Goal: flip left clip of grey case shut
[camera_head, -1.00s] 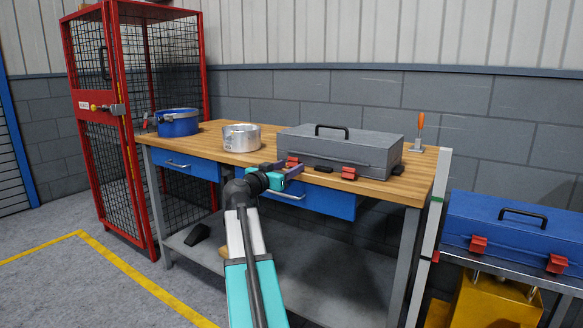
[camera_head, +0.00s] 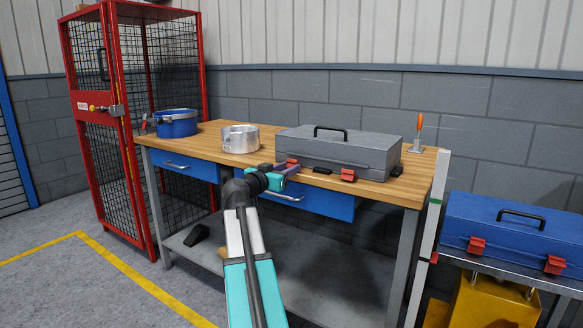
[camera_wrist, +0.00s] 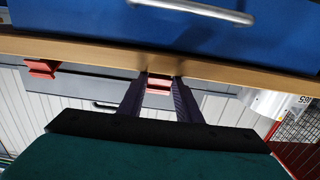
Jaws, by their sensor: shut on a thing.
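The grey case (camera_head: 335,147) stands on the wooden workbench with its lid down and its black handle on top. Its left clip (camera_head: 291,162) is red and sits at the front left; in the wrist view the same clip (camera_wrist: 158,83) lies between my fingers. My gripper (camera_head: 284,166) is at the front of the case, shut on this clip; the wrist view shows both fingertips (camera_wrist: 160,84) at its sides. The fingers partly cover the clip, so I cannot tell its exact angle. The right clip (camera_head: 348,175) is red and free of my gripper.
A silver pot (camera_head: 240,139) and a blue pot (camera_head: 177,124) stand left of the case on the workbench (camera_head: 205,140). An orange-handled toggle clamp (camera_head: 420,130) is at the right end. A blue case (camera_head: 515,232) sits on a side table. Blue drawers (camera_head: 325,202) hang below my gripper.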

